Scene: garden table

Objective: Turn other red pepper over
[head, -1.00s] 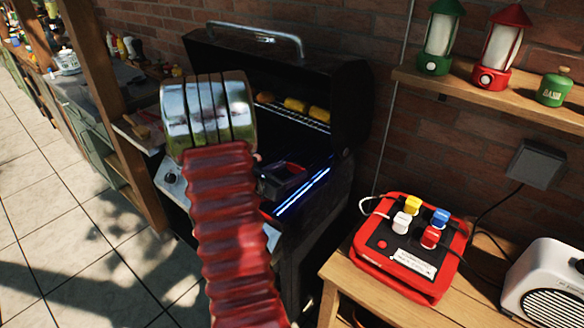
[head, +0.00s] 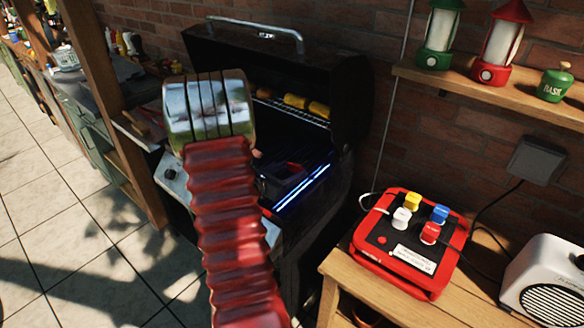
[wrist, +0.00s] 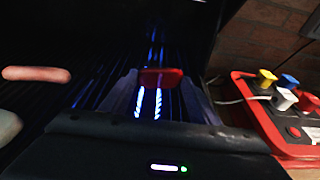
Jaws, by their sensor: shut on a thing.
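A red pepper piece (wrist: 162,78) is between the fingers of my gripper (wrist: 160,88) in the wrist view. The gripper is shut on it, over the dark grill grate with its blue-lit bars. In the head view my gripper (head: 287,180) is a dark shape inside the open grill (head: 345,110), and the pepper is barely distinguishable there. The pepper's underside and its exact height above the grate cannot be told. No second red pepper is clearly visible.
A pink sausage (wrist: 36,74) lies left of the gripper, with a pale rounded thing (wrist: 8,125) nearer. Yellow corn pieces (head: 295,101) lie on the upper rack (head: 310,118). A red control box (head: 415,285) stands on the wooden table to the right.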

